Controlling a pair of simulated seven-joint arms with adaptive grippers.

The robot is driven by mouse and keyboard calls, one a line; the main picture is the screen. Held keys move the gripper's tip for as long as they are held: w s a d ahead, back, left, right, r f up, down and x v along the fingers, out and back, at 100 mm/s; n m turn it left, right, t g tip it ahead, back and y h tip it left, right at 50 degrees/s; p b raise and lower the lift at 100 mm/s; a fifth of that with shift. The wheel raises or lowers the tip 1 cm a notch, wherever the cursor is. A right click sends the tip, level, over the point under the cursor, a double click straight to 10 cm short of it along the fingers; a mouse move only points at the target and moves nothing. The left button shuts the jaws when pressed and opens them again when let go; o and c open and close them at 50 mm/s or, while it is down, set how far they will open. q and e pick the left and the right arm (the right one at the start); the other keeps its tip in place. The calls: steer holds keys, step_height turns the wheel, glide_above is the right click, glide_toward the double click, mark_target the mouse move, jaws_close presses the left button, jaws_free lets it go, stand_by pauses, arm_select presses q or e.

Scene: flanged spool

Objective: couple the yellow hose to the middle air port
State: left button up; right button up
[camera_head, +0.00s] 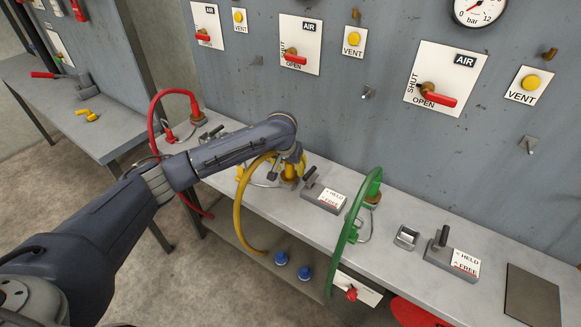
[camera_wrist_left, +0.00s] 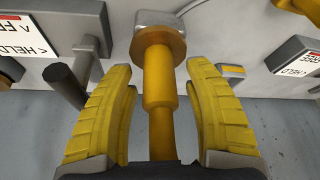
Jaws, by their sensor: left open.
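The yellow hose (camera_head: 240,215) loops from the bench top over its front edge, its upper end near my left gripper. My left gripper (camera_head: 292,165) is low over the bench, below the middle AIR panel (camera_head: 300,45). In the left wrist view its yellow-padded fingers (camera_wrist_left: 165,85) are open, standing either side of a yellow flanged fitting (camera_wrist_left: 158,90), with gaps visible on both sides. The fitting's flange is against a grey metal piece (camera_wrist_left: 155,18). A brass-coloured port (camera_head: 289,181) shows under the gripper; the arm partly hides this area, and I cannot tell whether hose and port are joined. My right gripper is out of view.
A HELD/FREE lever block (camera_head: 324,195) stands just right of the gripper. A green hose (camera_head: 350,235) arches further right; a red hose (camera_head: 155,110) is at the left. Another lever block (camera_head: 452,258) and a dark plate (camera_head: 532,297) lie to the right.

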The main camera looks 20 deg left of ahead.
arm_select(q)
steer(key=v, duration=1.1)
steer(key=shift+r, duration=0.35)
